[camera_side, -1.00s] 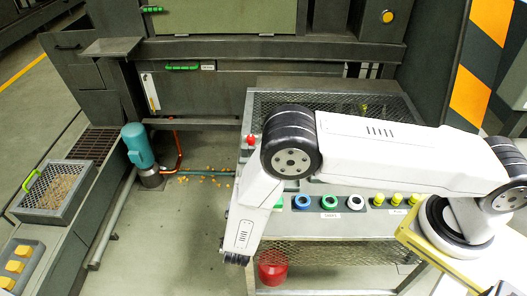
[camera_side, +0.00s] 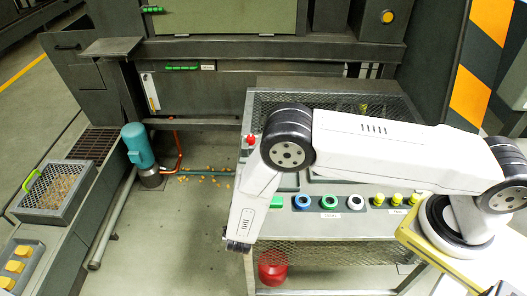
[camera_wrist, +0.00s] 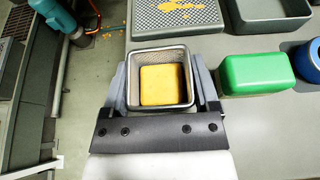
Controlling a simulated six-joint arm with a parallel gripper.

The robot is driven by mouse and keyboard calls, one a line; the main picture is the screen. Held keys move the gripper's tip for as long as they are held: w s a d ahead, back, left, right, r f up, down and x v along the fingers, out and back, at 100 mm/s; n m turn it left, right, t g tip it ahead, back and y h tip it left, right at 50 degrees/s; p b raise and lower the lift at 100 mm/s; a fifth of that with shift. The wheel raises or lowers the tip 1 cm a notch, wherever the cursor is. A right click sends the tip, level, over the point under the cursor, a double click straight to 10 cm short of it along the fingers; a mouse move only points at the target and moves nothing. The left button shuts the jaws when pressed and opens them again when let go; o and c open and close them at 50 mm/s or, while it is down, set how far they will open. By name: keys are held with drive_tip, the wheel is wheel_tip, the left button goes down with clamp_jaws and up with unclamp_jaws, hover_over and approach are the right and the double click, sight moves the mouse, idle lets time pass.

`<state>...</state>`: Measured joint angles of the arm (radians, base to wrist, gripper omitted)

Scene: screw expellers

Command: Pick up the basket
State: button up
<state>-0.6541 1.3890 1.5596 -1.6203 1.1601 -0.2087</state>
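A small square basket (camera_wrist: 131,96) with a metal rim and mesh-like walls sits upright in the wrist view, with a flat yellow layer inside. My gripper (camera_wrist: 161,82) has one grey finger along the left side of the basket and one along the right. No clear gap shows between fingers and walls, but I cannot tell whether they press on it. In the side view this basket and the fingertips are hidden behind my arm, near the left front corner of the bench (camera_side: 330,230).
A green block (camera_wrist: 255,74) stands just right of the basket, with a blue round part (camera_wrist: 310,62) beyond it. A mesh tray (camera_wrist: 175,15) and a grey tray (camera_wrist: 270,12) lie behind. A teal motor (camera_side: 138,145) stands left of the bench, beyond open floor.

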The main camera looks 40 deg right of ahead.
drive_tip(key=c, duration=0.8)
drive_tip(key=shift+r, duration=0.15)
drive_tip(key=shift+r, duration=1.1)
drive_tip(key=s+d+r, duration=0.1)
drive_tip(key=s+r, duration=0.2)
drive_tip(key=s, duration=0.1)
drive_tip(key=s+d+r, duration=0.1)
drive_tip(key=s+r, duration=0.3)
drive_tip(key=s, duration=0.1)
drive_tip(key=s+d+r, duration=0.1)
drive_tip(key=s+r, duration=0.2)
drive_tip(key=s, duration=0.1)
drive_tip(key=shift+s+d+r, duration=0.15)
drive_tip(key=shift+s+r, duration=0.1)
drive_tip(key=shift+s, duration=0.1)
